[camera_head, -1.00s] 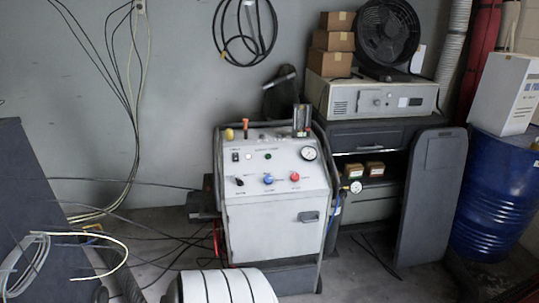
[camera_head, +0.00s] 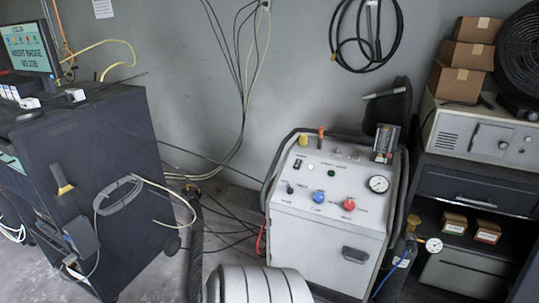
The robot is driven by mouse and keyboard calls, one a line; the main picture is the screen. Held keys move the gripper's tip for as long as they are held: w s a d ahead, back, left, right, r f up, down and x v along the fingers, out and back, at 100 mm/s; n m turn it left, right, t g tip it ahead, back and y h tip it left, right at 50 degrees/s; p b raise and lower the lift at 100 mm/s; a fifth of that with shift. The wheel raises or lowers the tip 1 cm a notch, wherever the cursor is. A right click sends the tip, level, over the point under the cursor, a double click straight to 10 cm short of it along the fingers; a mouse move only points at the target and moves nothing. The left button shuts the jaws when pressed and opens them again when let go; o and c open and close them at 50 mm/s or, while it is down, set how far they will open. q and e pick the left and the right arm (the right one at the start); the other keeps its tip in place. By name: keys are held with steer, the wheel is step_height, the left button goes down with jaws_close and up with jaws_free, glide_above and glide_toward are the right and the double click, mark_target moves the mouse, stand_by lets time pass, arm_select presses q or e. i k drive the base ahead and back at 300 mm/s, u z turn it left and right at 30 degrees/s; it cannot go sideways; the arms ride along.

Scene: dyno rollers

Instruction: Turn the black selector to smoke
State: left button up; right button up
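The black selector (camera_head: 290,188) is a small dark knob at the left of the lower row on the sloped panel of a white machine (camera_head: 330,200). A blue knob (camera_head: 318,196) and a red knob (camera_head: 349,204) sit to its right. The panel lettering is too small to read, so I cannot tell which setting the selector points at. Neither of my grippers is in view, and nothing touches the selector.
A dark cabinet (camera_head: 110,150) with a screen (camera_head: 28,48) stands at the left. A shelf unit (camera_head: 475,190) with boxes is close on the machine's right. Black cables lie on the floor between the cabinet and machine.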

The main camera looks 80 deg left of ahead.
mark_target(290, 191)
steer(key=u, duration=1)
steer(key=i, duration=1)
steer(key=u, duration=0.85)
